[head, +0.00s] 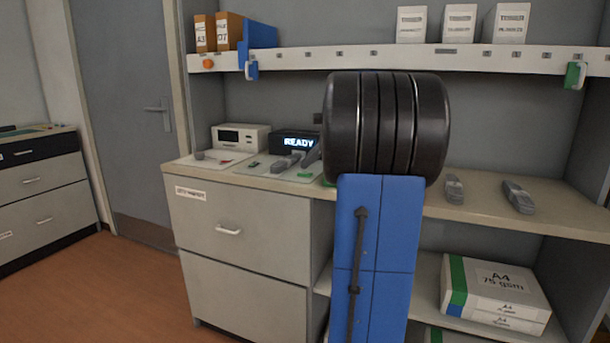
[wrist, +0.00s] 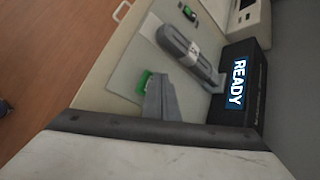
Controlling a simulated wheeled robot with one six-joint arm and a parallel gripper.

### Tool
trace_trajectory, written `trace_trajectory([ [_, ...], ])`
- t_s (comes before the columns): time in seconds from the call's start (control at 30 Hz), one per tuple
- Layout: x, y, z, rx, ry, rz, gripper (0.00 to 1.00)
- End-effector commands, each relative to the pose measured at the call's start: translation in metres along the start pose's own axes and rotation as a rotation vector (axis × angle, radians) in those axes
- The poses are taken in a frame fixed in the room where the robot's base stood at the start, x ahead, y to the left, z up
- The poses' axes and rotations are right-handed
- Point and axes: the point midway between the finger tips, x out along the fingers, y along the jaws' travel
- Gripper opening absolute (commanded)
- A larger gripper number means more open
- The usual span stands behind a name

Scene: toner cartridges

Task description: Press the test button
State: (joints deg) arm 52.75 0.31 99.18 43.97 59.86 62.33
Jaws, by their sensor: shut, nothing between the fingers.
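A small green piece (wrist: 146,79), which looks like the test button, shows in the wrist view on the pale mat (wrist: 125,82). My gripper (wrist: 158,82) is shut and empty, its tips close beside the green piece and partly covering it. I cannot tell whether they touch. A black display (wrist: 245,88) reading READY stands behind the mat; it also shows in the head view (head: 297,143). A grey toner cartridge (wrist: 183,48) lies on the mat between the display and its front edge. In the head view my gripper (head: 308,158) is seen beside the display, half hidden by my arm.
A white device (head: 240,137) stands left of the display. A small dark piece with green (wrist: 189,12) lies on the mat. Two grey cartridges (head: 454,188) (head: 518,197) lie on the counter (head: 480,208) at the right. A shelf (head: 400,57) with boxes runs above.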

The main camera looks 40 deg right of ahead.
Motion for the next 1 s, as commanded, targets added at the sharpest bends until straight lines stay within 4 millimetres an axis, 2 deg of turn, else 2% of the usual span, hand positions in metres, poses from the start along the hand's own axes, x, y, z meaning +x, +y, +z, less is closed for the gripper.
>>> trace_trajectory([
  [1.0, 0.0061, 0.0046, -0.0045, 0.0, 0.0, 0.0, 0.0],
])
